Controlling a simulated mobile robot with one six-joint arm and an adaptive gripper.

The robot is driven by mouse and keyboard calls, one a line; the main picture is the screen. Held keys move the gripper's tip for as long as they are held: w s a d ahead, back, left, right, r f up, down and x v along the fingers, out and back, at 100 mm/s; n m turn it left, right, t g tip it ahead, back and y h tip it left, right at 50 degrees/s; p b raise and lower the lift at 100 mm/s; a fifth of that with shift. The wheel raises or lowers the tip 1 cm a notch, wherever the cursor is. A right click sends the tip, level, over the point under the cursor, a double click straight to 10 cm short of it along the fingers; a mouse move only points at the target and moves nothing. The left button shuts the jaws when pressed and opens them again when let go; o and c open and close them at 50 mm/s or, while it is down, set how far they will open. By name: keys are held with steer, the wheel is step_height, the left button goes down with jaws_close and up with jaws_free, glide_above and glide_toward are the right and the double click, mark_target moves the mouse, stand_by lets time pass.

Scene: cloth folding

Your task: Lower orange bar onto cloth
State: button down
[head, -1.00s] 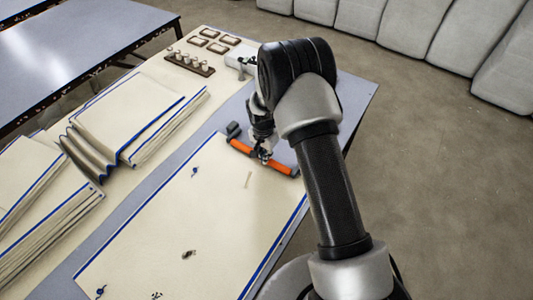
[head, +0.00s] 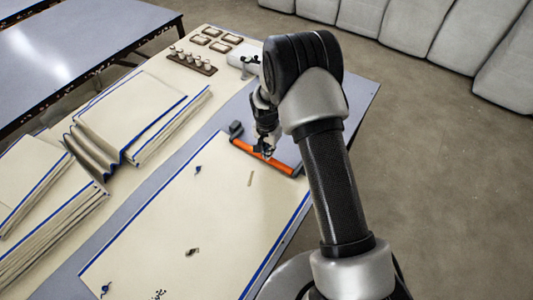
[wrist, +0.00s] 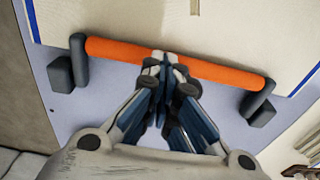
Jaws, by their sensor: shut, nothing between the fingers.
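The orange bar (head: 283,164) lies across the far edge of the large cream cloth (head: 190,220), which has a blue border. Dark grey end brackets hold the bar, and both show in the wrist view, one on the left (wrist: 62,74) and one on the right (wrist: 261,108). My gripper (head: 265,155) is at the middle of the bar. In the wrist view its fingertips (wrist: 172,68) are together and overlap the middle of the orange bar (wrist: 120,49). They hide part of it, and I cannot tell if they touch it. The gripper is shut and holds nothing.
Folded cream cloths (head: 130,105) with blue edges lie to the left. A rack of small pegs (head: 193,62) and several small frames (head: 220,46) sit at the far end of the table. Grey table surface (head: 345,95) is bare at the right. Pale padded blocks (head: 410,35) line the back.

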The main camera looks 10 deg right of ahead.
steer(key=s+a+r+p, duration=0.2)
steer(key=s+a+r, duration=0.3)
steer(key=s+a, duration=0.1)
steer(key=shift+s+a+r, duration=0.15)
steer(key=shift+s+a, duration=0.05)
steer(key=shift+r, duration=0.1)
stand_by(0.3)
steer(key=s+d+r+n+t, duration=0.1)
steer(key=s+d+r, duration=0.1)
steer(key=r, duration=0.6)
steer(key=s+d+r+n, duration=0.1)
steer(key=s+r+n, duration=0.15)
steer(key=r, duration=0.55)
steer(key=s+d+r+n+t, duration=0.1)
steer(key=s+d+r, duration=0.15)
steer(key=r, duration=0.55)
steer(key=s+d+r+n+t, duration=0.1)
steer(key=s+r, duration=0.3)
steer(key=s, duration=0.5)
steer(key=s+d+r+n+t, duration=0.1)
steer(key=s+r+n, duration=0.2)
steer(key=s, duration=0.7)
steer(key=shift+r+y, duration=0.3)
steer(key=shift+r, duration=0.55)
steer(key=shift+a+n, duration=0.1)
steer(key=shift+n, duration=0.15)
